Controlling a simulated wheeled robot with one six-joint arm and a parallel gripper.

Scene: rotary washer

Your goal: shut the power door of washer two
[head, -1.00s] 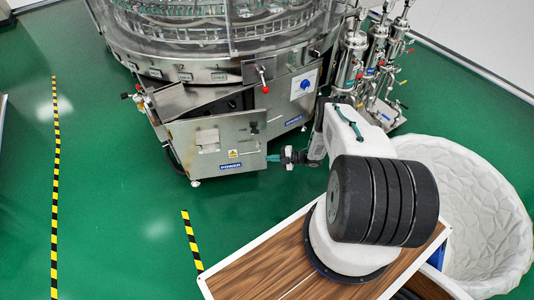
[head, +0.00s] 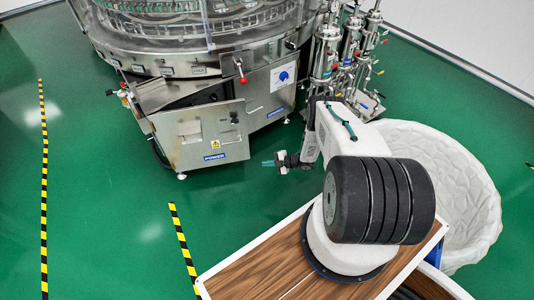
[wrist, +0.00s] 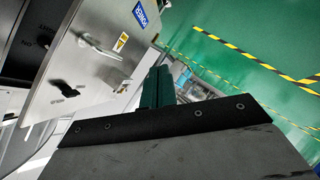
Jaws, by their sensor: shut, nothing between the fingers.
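The power door (head: 200,137) of the washer is a steel panel with a blue POWER label (head: 214,156) and a small yellow sticker. In the head view it stands swung out from the cabinet, with a dark gap behind its top edge. My gripper (head: 267,163), with green fingers, is shut and empty just right of the door's free edge, with green floor between them. In the wrist view the fingers (wrist: 157,88) point past a steel panel (wrist: 92,65) with a POWER label, a handle and a black knob. Whether they touch it there is unclear.
The round washer (head: 205,30) stands behind the door, with a red-knobbed lever (head: 241,72) on it. Steel filter housings (head: 326,55) stand right of it. A white basin (head: 440,185) is at the right. Yellow-black floor tape (head: 184,245) crosses the open green floor.

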